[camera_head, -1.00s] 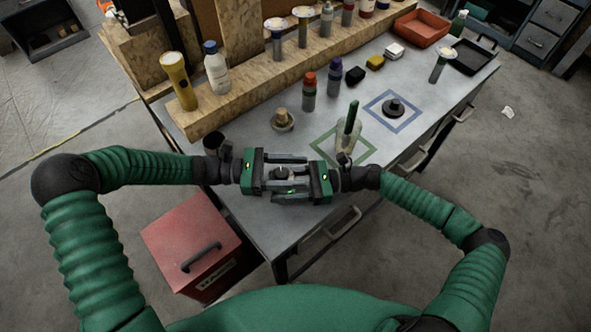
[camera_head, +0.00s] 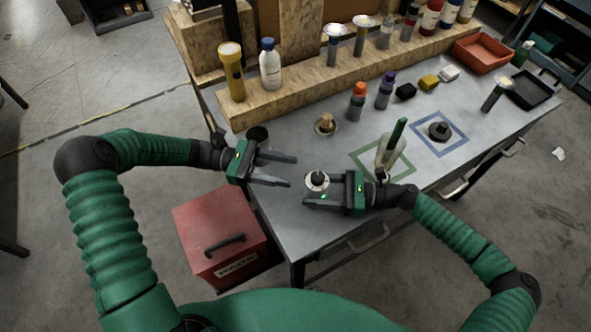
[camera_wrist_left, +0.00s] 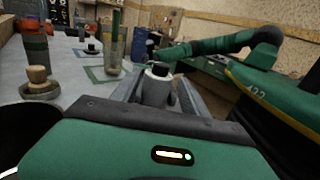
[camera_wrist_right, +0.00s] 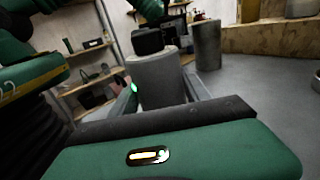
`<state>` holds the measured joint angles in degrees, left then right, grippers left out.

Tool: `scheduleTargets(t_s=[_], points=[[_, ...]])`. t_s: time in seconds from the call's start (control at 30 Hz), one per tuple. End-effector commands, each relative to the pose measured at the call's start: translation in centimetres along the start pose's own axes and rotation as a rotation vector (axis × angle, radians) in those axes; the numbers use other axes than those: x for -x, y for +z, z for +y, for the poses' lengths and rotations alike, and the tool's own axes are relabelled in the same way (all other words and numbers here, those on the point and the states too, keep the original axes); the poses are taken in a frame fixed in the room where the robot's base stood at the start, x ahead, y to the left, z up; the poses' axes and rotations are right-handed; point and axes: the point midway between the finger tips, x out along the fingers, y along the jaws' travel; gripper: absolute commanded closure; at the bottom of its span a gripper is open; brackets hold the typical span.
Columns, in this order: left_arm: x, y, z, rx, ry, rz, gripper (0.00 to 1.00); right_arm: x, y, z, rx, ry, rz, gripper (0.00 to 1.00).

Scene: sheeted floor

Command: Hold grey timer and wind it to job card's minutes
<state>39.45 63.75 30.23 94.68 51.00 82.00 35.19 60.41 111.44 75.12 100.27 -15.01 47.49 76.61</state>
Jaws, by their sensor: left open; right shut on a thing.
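The grey timer (camera_head: 317,184), a short cylinder with a white dial face and black knob on top, is upright between the fingers of my right gripper (camera_head: 307,188), which is shut on it above the bench's near edge. The timer also shows in the right wrist view (camera_wrist_right: 160,82) and the left wrist view (camera_wrist_left: 157,90). My left gripper (camera_head: 292,172) is open and empty, just left of the timer, with its fingers pointing at it and apart from it. The dial marks are too small to read. I cannot make out a job card in any view.
A black knobbed disc (camera_head: 439,130) lies in a blue square. A wooden shelf (camera_head: 330,80) lines the back. A red box (camera_head: 215,225) stands on the floor.

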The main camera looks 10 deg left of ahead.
Motion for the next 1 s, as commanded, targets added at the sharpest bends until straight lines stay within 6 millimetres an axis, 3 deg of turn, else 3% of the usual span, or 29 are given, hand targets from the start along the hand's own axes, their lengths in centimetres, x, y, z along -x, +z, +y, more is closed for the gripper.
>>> scheduleTargets(t_s=[0.23, 0.27, 0.43, 0.77, 0.87, 1.0], points=[[0.0, 0.0, 0.0, 0.0, 0.0, 0.0, 0.48, 0.0, -0.1, 0.0, 0.0, -0.001, 0.001, 0.93], [0.0, 0.0, 0.0, 0.0, 0.0, 0.0, 0.48, 0.0, 0.0, 0.0, 0.0, -0.001, 0.001, 0.42], [-0.1, 0.0, 0.0, 0.0, 0.0, 0.0, 0.48, 0.0, 0.0, 0.0, 0.0, 0.0, 0.0, 0.2], [-0.1, 0.0, 0.0, 0.0, 0.001, 0.0, 0.48, 0.2, 0.0, 0.0, 0.0, -0.001, 0.002, 0.2], [-0.1, 0.0, 0.0, 0.0, 0.001, 0.0, 0.48, 1.5, -0.1, -0.1, -0.001, -0.003, 0.004, 0.2], [-0.1, 0.0, 0.0, 0.0, 0.001, 0.0, 0.48, 4.8, -0.1, -0.1, -0.001, -0.005, 0.006, 0.2]])
